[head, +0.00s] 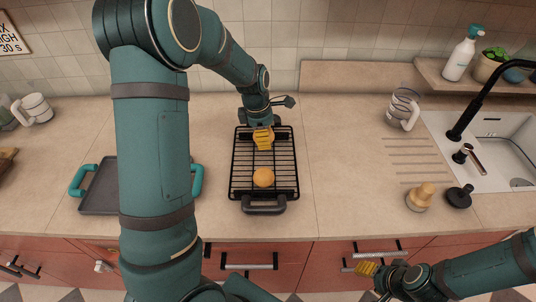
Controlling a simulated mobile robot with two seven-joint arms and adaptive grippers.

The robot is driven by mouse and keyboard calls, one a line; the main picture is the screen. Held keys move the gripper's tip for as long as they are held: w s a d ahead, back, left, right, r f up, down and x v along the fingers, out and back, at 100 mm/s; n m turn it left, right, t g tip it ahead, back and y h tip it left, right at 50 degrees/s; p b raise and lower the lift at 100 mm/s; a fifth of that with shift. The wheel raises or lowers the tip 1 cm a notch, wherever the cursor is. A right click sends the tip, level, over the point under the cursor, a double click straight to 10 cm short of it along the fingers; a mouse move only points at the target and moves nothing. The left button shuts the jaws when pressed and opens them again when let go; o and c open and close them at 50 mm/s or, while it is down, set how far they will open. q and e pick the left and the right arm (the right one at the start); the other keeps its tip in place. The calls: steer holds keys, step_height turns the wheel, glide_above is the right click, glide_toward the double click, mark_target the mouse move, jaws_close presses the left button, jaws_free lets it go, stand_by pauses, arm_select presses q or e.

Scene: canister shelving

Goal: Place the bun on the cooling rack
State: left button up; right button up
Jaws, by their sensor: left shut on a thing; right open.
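The black wire cooling rack (240,174) sits on the counter in the middle of the head view. A round golden bun (264,177) rests on the near part of the rack. My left gripper (263,141), with yellow fingers, is over the far part of the rack, apart from that bun. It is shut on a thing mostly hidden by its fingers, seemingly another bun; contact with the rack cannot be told. My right gripper (368,274) is open, low in front of the drawers, far from the rack.
A grey tray (98,188) with teal handles lies left, partly hidden behind my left arm. A wooden-knobbed item (421,196) and a black one (459,195) stand near the sink (495,148).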

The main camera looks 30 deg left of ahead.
mark_target(266, 157)
arm_select(q)
step_height(266, 157, down, 4)
steer(key=shift+a, duration=0.1)
step_height(266, 157, down, 3)
steer(key=shift+f, duration=0.45)
steer(key=shift+f+b, duration=0.15)
steer(key=shift+b, duration=0.15)
steer(key=o, duration=0.9)
